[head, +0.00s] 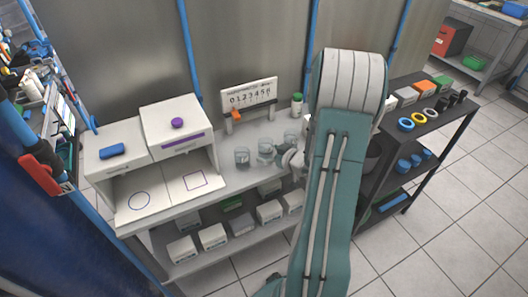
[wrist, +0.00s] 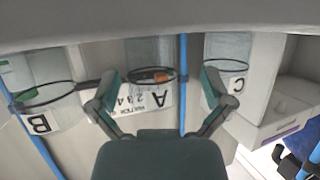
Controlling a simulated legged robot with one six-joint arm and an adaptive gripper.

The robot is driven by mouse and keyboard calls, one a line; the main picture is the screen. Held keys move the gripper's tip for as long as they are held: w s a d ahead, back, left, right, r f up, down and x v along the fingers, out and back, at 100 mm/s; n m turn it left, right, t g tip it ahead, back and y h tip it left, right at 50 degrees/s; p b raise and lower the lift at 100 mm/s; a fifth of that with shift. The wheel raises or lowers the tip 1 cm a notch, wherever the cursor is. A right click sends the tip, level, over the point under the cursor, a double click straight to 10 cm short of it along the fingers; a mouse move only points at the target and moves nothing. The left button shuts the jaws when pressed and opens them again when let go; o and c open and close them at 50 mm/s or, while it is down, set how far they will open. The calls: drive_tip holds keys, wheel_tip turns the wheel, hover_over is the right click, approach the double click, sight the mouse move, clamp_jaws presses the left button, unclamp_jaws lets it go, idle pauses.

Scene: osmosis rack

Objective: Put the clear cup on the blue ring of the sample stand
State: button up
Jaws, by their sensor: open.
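Three clear cups stand in a row on the white bench: a left cup (head: 242,157), a middle cup (head: 265,147) and a right cup (head: 291,137). In the wrist view, which looks upside down, they carry letters: cup A (wrist: 161,98) in the middle, cup B (wrist: 42,118) at left, cup C (wrist: 236,80) at right. My gripper (head: 288,160) is close to the middle cup; its fingers (wrist: 158,86) are spread, with cup A in line between them. I cannot tell whether they touch it. A blue ring outline (head: 139,201) marks the white sample stand (head: 165,207), which is empty there.
A number sign (head: 249,97) and a green-capped bottle (head: 297,104) stand behind the cups. A dark shelf (head: 440,118) holds coloured rings.

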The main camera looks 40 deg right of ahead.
sight(265, 144)
drive_tip(key=shift+x, duration=1.2)
drive_tip(key=shift+w+d+f, duration=0.15)
drive_tip(key=shift+d+f, duration=0.05)
drive_tip(key=shift+d, duration=0.5)
drive_tip(key=shift+a, duration=0.25)
drive_tip(key=c, duration=0.7)
drive_tip(key=shift+a+r, duration=0.1)
drive_tip(key=shift+a, duration=0.15)
drive_tip(key=shift+c, duration=1.2)
drive_tip(key=shift+d+r, duration=0.1)
drive_tip(key=shift+d, duration=0.2)
drive_tip(key=shift+r, duration=0.2)
wheel_tip(265, 144, up, 2)
drive_tip(key=shift+r, duration=0.1)
drive_tip(key=r+v, duration=0.1)
drive_tip(key=v, duration=0.7)
drive_tip(key=w+a+r+v, duration=0.1)
drive_tip(key=r+v, duration=0.1)
drive_tip(key=v, duration=0.6)
drive_tip(key=shift+s+d+r, duration=0.15)
drive_tip(key=shift+d+r, duration=0.2)
drive_tip(key=shift+r, duration=0.1)
